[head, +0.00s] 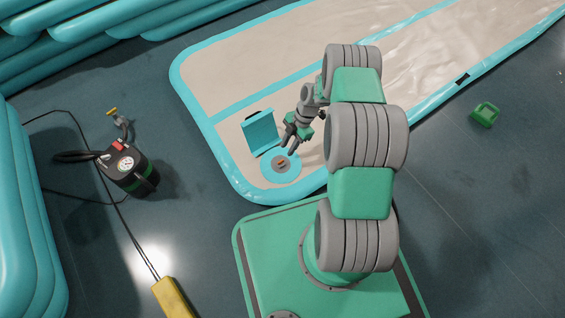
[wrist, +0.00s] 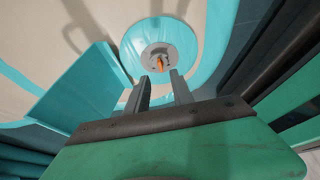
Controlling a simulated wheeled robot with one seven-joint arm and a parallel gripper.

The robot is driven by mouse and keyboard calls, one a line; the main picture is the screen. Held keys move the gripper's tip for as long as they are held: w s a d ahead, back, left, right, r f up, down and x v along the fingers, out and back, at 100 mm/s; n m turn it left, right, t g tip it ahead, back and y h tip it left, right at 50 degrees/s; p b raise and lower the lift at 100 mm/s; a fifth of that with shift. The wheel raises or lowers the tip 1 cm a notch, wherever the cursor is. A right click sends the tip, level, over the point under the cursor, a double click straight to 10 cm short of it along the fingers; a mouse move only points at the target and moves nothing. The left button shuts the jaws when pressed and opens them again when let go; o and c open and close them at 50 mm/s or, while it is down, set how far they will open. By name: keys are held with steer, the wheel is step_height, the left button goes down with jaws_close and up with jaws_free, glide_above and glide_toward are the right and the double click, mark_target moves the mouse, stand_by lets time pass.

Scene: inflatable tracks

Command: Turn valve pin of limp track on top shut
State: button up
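The limp track (head: 232,160) lies flat and wrinkled on the floor, beige with a teal border. Near its close end is a round teal patch with a grey valve (head: 281,163) in its middle. An orange-red valve pin (head: 281,161) sits in the valve; it also shows in the wrist view (wrist: 160,63). A teal flap (head: 260,133) stands raised beside the patch. My gripper (head: 287,147) is just beyond the valve. In the wrist view my gripper's two fingers (wrist: 159,82) are apart with nothing between them, pointing towards the valve and pin. Whether they touch the valve is unclear.
A black pump (head: 130,168) with a gauge and hose stands on the floor at left. Stacked inflated teal tracks (head: 30,225) line the left side. A yellow bar (head: 172,298) lies at the front, a green item (head: 485,114) at right.

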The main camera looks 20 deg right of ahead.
mark_target(281, 161)
steer(key=b+x, duration=0.2)
steer(key=x, duration=0.4)
steer(key=shift+s+a+f+b, duration=0.1)
steer(key=shift+a+f+b, duration=0.05)
steer(key=shift+f+b, duration=0.25)
steer(key=shift+r, duration=0.1)
steer(key=shift+c, duration=0.2)
jaws_close()
